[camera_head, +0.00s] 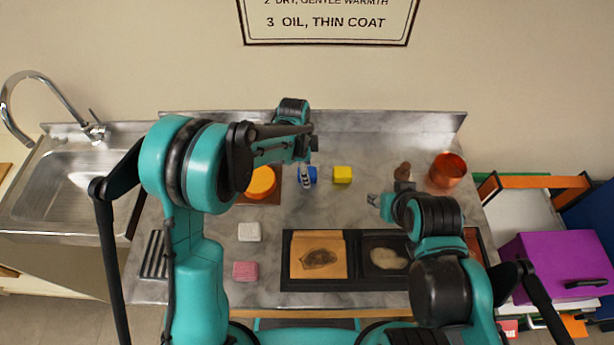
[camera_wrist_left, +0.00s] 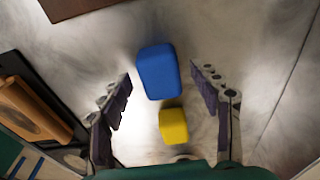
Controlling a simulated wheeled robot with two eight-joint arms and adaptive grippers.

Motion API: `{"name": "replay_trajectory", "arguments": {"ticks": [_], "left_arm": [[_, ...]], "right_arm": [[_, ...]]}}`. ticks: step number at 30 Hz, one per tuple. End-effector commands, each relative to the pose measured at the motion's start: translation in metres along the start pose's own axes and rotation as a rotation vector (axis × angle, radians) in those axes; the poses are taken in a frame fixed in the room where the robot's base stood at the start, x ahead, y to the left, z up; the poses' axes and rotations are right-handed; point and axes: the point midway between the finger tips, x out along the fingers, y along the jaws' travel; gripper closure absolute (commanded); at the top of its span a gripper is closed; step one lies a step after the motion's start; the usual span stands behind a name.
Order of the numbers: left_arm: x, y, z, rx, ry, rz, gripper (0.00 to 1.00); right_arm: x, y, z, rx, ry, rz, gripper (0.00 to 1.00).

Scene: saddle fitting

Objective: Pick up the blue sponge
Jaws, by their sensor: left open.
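The blue sponge (camera_wrist_left: 158,72) is a rounded block on the grey metal counter. In the left wrist view it lies between and just beyond the fingers of my left gripper (camera_wrist_left: 165,95), which is open and not touching it. In the head view the sponge (camera_head: 313,174) is partly hidden by my left gripper (camera_head: 306,178), which is over it. My right gripper (camera_head: 374,203) is over the counter's right half, well apart from the sponge; its finger opening is too small to tell.
A yellow block (camera_head: 342,174) lies close beside the blue sponge. An orange round thing (camera_head: 262,181) sits to its left. White (camera_head: 249,232) and pink (camera_head: 245,270) blocks lie nearer. A black tray (camera_head: 287,272) is at the front, a copper pot (camera_head: 447,170) at right.

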Motion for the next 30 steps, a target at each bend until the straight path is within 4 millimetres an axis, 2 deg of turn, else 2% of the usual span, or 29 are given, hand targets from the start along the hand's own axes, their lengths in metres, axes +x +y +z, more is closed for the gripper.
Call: {"name": "replay_trajectory", "arguments": {"ticks": [2, 8, 10, 14, 15, 25, 30], "left_arm": [[0.011, 0.000, 0.000, 0.000, 0.000, 0.000, 0.37], [0.011, 0.000, 0.000, 0.000, 0.000, 0.000, 0.37], [0.011, 0.000, 0.000, -0.001, 0.000, 0.000, 0.50], [0.011, 0.000, 0.000, -0.001, 0.000, 0.000, 0.85], [0.011, 0.000, 0.000, -0.001, 0.000, 0.000, 0.86], [0.009, 0.000, 0.000, -0.001, 0.000, -0.001, 0.86], [-0.004, 0.000, -0.002, -0.001, 0.000, -0.001, 0.86]], "right_arm": [[0.003, 0.000, 0.002, 0.000, 0.000, 0.000, 0.60], [0.002, 0.000, 0.002, 0.000, 0.000, 0.000, 0.60], [0.002, 0.000, 0.002, 0.000, 0.000, 0.000, 0.60], [0.002, 0.000, 0.002, 0.000, 0.000, 0.000, 0.60], [0.002, 0.000, 0.002, 0.000, 0.000, 0.000, 0.60], [0.002, 0.000, 0.001, 0.000, 0.000, 0.000, 0.60], [-0.002, 0.000, -0.002, 0.000, 0.000, 0.000, 0.60]]}}
